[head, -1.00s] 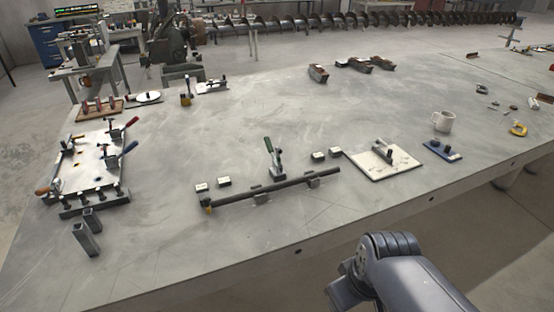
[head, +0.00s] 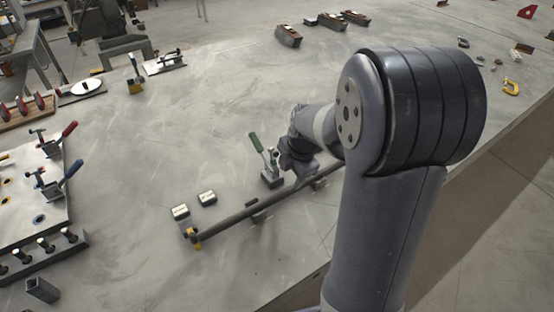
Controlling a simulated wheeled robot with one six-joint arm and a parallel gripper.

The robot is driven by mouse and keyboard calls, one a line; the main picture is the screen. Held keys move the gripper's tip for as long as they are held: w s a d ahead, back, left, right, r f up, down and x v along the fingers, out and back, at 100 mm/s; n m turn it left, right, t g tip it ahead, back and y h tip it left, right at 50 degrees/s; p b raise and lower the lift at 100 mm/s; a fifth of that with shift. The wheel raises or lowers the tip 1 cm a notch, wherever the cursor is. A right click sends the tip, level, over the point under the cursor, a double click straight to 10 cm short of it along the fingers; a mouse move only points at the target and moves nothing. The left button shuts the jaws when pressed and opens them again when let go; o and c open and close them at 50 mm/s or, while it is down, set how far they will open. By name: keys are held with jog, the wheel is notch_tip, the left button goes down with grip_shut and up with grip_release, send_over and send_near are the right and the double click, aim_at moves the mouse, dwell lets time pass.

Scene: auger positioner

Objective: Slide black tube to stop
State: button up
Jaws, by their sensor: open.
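The black tube (head: 232,218) lies slantwise on low supports on the metal table, in the middle of the head view. Its lower left end is by a small block with a yellow part (head: 192,238), which may be the stop; I cannot tell if they touch. A toggle clamp with a green handle (head: 257,144) stands behind the tube, its handle raised. My gripper (head: 302,172) is at the right part of the tube, just right of the clamp. It is open; its fingertips are small and partly hidden, so contact with the tube is unclear. My arm hides the area beyond the tube's right end.
Two small metal blocks (head: 207,198) sit behind the tube's left end. A fixture plate (head: 25,205) with red and blue clamp handles is at the left. Rusty brown parts (head: 288,36) lie at the back. The table between is clear.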

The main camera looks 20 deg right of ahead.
aim_at(284, 192)
jog(key=x, duration=1)
jog(key=shift+w+f, duration=0.15)
jog(key=shift+f, duration=0.2)
grip_shut()
dwell(0.4)
jog(key=shift+a, duration=0.3)
grip_release()
dwell(0.3)
jog(key=v, duration=1)
jog(key=shift+s+r, duration=0.25)
jog(key=shift+r, duration=0.15)
